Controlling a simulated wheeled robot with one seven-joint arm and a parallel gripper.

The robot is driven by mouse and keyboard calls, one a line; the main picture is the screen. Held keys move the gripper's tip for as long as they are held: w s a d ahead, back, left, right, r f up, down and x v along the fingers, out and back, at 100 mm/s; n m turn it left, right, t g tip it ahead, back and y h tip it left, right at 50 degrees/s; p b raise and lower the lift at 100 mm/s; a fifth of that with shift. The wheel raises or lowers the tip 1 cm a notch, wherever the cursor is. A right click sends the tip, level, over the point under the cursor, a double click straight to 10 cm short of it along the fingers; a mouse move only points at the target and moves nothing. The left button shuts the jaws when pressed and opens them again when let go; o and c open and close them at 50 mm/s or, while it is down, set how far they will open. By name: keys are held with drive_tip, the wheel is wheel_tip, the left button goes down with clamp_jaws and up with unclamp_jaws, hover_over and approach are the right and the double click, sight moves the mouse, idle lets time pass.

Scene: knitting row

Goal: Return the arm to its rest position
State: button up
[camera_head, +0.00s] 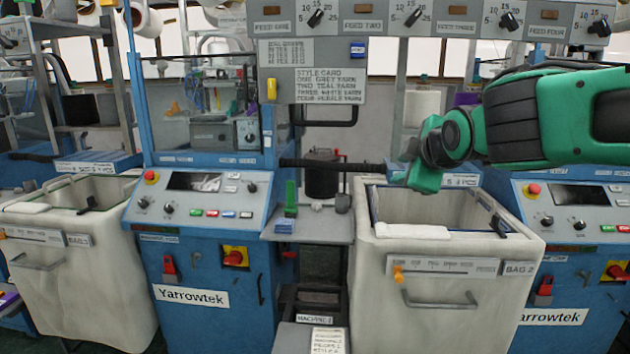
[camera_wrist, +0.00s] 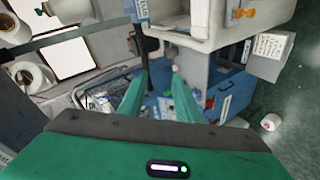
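My green arm reaches in from the right in the head view. My gripper (camera_head: 422,176) hangs over the left back part of the pale bin labelled BAG 2 (camera_head: 440,285); its fingers are hard to make out there. In the wrist view my gripper (camera_wrist: 158,85) shows two green fingers standing apart, with nothing held between them. Beyond the fingers the wrist view shows blue machine parts and a pale bin edge.
A blue Yarrowtek machine (camera_head: 200,290) with a control panel stands left of the bin. A shelf (camera_head: 318,225) holds a dark canister (camera_head: 321,178). A style card (camera_head: 330,87) hangs above. A yarn cone (camera_wrist: 271,121) lies on the floor.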

drive_tip(key=s+d+f+m+g+h, duration=0.3)
drive_tip(key=s+d+f+m+g, duration=0.4)
drive_tip(key=s+d+f+m, duration=0.7)
drive_tip(key=s+d+f+m+g, duration=0.1)
drive_tip(key=s+d+f+m, duration=0.1)
drive_tip(key=s, duration=0.5)
drive_tip(key=s+d+f+m+g+y, duration=0.1)
drive_tip(key=s+d+f+m+g, duration=0.1)
drive_tip(key=s, duration=0.5)
drive_tip(key=s+d+f+m+g+y, duration=0.1)
drive_tip(key=s+d+f+m+g, duration=0.1)
drive_tip(key=s+f, duration=0.3)
drive_tip(key=s+d, duration=0.1)
drive_tip(key=s, duration=0.2)
drive_tip(key=shift+d+f+m, duration=0.15)
drive_tip(key=shift+f+m, duration=0.2)
drive_tip(key=shift+m, duration=0.05)
drive_tip(key=shift+w+f+g, duration=0.25)
drive_tip(key=shift+w+g, duration=0.05)
drive_tip(key=shift+w, duration=0.35)
